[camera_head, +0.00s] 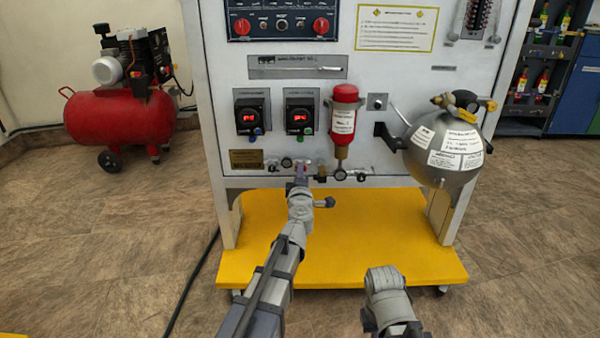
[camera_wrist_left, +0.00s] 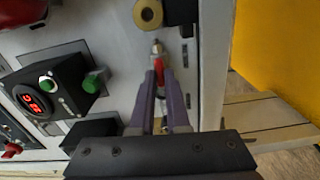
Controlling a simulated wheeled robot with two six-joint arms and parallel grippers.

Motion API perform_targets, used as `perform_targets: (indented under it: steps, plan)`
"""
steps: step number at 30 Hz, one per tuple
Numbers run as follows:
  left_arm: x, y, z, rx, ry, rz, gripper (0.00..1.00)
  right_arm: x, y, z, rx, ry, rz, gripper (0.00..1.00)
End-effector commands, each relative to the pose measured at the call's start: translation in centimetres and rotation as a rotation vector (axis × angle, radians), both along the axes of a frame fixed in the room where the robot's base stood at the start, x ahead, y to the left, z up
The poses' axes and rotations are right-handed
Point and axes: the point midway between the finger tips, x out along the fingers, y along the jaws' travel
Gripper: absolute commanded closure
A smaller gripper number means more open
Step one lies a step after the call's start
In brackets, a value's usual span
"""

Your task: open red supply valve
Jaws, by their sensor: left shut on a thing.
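The red supply valve (camera_head: 302,166) is a small red handle low on the trainer's white panel, below the two digital displays. My left gripper (camera_head: 301,174) reaches up to it from below. In the left wrist view, the two purple fingers of the left gripper (camera_wrist_left: 161,78) are closed around the red handle (camera_wrist_left: 159,70), just below a metal fitting (camera_wrist_left: 157,47). The fingers hide most of the handle, so its exact angle is hard to tell.
A silver tank (camera_head: 447,150) sticks out further right. The yellow base (camera_head: 350,250) extends below the panel. A red compressor (camera_head: 120,118) stands at left.

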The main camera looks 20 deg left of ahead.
Motion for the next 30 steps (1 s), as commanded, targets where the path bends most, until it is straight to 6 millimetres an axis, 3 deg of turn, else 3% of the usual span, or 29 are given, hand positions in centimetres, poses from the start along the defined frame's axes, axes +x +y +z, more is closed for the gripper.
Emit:
perform_targets:
  steps: [23,24,30]
  plan:
    - [-0.04,0.1,-0.05,-0.093,-0.027,0.002,1.0,0.0,-0.01,-0.05,0.0,0.0,0.0,1.0]
    - [-0.04,0.1,-0.05,-0.093,-0.027,0.002,0.85,0.0,0.0,-0.05,0.0,0.0,0.0,1.0]
    - [-0.03,0.07,-0.05,-0.092,-0.027,0.002,0.63,0.0,-0.01,-0.05,0.0,0.0,0.0,1.0]
